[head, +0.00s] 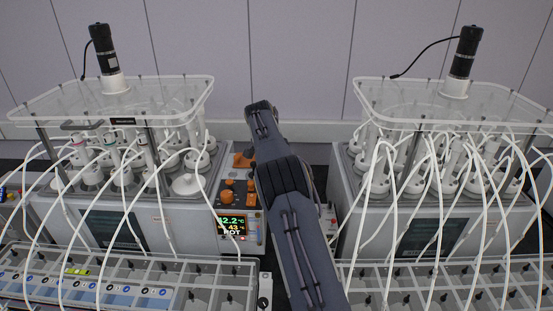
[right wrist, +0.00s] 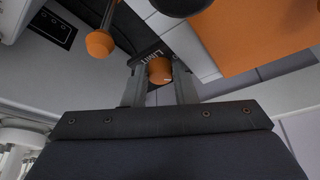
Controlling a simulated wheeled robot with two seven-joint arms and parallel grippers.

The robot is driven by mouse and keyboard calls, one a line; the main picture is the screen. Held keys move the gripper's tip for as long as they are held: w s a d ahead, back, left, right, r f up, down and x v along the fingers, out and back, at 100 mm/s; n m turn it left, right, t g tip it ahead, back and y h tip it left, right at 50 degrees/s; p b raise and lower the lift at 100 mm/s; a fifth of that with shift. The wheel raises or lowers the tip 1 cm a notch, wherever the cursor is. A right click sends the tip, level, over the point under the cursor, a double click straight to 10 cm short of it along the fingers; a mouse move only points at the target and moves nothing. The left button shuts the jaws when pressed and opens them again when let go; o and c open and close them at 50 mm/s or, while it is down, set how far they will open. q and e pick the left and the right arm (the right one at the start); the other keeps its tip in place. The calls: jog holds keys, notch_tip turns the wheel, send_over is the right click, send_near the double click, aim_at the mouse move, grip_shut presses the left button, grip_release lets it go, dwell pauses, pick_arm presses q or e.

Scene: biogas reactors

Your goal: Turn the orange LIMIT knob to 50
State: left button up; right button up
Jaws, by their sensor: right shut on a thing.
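The orange LIMIT knob (right wrist: 160,71) shows in the right wrist view, below a dark label strip reading LIMIT (right wrist: 150,56). My right gripper (right wrist: 158,76) has one grey finger on each side of this knob and is shut on it. A small pale mark shows on the knob; its scale and setting cannot be read. In the head view my right arm covers the gripper, and I cannot pick out the LIMIT knob there. My left gripper is in neither view.
A control panel display (head: 232,226) reads about 42.2 °C, 43 and HOT. Other orange knobs (head: 228,184) sit above it. Another orange knob (right wrist: 100,44) is left of my gripper in the wrist view. Tube-covered reactors stand left (head: 60,212) and right (head: 370,205).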

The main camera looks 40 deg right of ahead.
jog(key=shift+w+m+g, duration=0.15)
jog(key=shift+m+g, duration=0.25)
jog(key=shift+m, duration=0.8)
jog(key=o, duration=0.7)
